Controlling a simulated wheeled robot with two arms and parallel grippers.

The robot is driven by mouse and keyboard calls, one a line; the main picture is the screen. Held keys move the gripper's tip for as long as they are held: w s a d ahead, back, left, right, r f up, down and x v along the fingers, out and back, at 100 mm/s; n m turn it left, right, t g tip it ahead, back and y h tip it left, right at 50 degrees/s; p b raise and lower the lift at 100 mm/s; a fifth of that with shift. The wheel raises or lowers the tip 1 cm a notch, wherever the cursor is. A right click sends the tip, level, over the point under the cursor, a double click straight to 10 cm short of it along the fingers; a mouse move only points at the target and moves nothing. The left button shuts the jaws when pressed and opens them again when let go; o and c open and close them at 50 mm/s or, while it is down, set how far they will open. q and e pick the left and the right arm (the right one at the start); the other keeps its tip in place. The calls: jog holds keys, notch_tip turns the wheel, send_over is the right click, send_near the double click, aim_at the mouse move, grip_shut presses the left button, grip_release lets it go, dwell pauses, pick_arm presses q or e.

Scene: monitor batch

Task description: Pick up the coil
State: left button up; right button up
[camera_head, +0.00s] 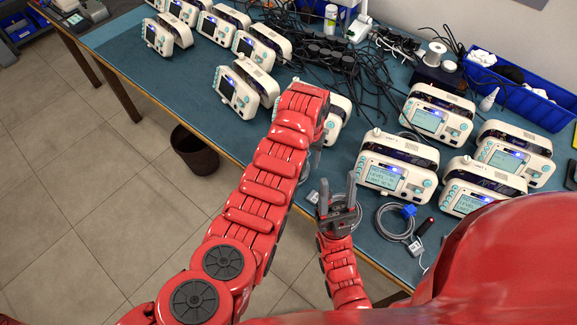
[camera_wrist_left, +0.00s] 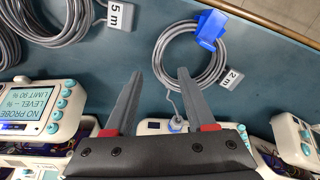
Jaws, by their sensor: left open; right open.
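A grey cable coil with a blue clip (camera_wrist_left: 207,28) and a "2 m" tag lies on the blue table in the left wrist view. My left gripper (camera_wrist_left: 161,74) is open and empty, its fingertips pointing at the near side of this coil. In the head view my left arm hides that gripper and most of what is below it. A coil with a "5 m" tag (camera_wrist_left: 118,14) lies to the left in the wrist view. My right gripper (camera_head: 338,187) is open over a grey coil it partly hides. Another coil with a blue clip (camera_head: 408,211) lies to its right.
Several white monitors stand on the blue table, including one (camera_head: 397,165) beyond the right gripper. Black cables (camera_head: 345,62) tangle at the back. A blue bin (camera_head: 545,112) stands at the back right. A dark waste bin (camera_head: 195,150) is on the floor by the table edge.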

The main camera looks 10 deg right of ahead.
aim_at(305, 170)
pick_arm(q)
jog(key=shift+s+a+f, duration=0.1)
jog(key=shift+s+f, duration=0.05)
jog(key=shift+f, duration=2.1)
grip_shut()
